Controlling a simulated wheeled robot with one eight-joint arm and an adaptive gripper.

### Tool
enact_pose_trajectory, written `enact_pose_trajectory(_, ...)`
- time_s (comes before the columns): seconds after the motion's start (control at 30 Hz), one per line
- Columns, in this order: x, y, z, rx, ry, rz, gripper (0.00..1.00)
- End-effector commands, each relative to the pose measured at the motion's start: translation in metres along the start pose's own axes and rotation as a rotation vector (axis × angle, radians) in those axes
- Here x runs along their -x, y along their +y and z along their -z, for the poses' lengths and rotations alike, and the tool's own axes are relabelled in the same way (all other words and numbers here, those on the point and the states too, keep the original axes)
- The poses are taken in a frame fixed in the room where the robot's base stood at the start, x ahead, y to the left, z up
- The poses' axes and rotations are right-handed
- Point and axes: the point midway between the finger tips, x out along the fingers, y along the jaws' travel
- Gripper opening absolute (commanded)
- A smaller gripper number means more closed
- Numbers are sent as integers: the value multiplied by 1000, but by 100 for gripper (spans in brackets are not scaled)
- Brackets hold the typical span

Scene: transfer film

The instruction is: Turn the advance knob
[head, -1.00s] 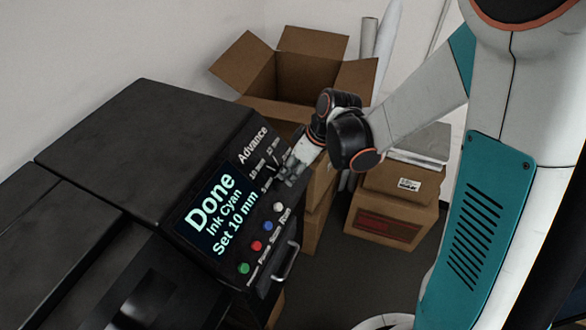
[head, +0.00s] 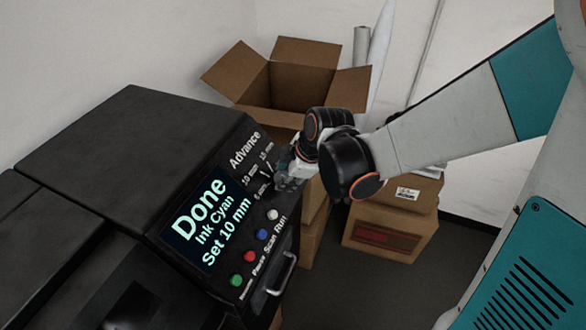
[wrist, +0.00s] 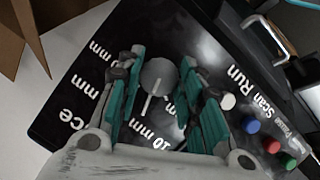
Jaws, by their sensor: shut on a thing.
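The advance knob (wrist: 158,75) is a round grey knob on the black printer panel, seen in the wrist view. Its white pointer line runs down and slightly left in that view, near the "10 mm" label. My gripper (wrist: 163,60) has its teal-padded fingers on both sides of the knob and is shut on it. In the head view my gripper (head: 290,172) is at the panel below the "Advance" label, and hides most of the knob. The screen (head: 209,220) reads "Done", "Ink Cyan", "Set 10 mm".
Coloured buttons, including a red one (head: 250,256) and a white one (head: 272,214), sit below the screen. A metal handle (head: 283,275) sticks out from the printer's front. An open cardboard box (head: 290,88) stands behind my gripper, with closed boxes (head: 395,225) to its right.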

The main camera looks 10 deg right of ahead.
Motion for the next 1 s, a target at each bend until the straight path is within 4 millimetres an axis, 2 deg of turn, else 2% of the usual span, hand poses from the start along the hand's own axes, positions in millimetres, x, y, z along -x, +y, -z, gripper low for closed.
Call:
enact_pose_trajectory(0.63, 1, -1, 0, 51, -1, -21, 10)
enact_pose_trajectory(0.67, 1, -1, 0, 51, 0, -21, 41)
enact_pose_trajectory(0.7, 1, -1, 0, 51, 0, -21, 50)
enact_pose_trajectory(0.73, 1, -1, 0, 51, 0, -21, 54)
enact_pose_trajectory(1.0, 1, -2, 0, 50, 0, -21, 54)
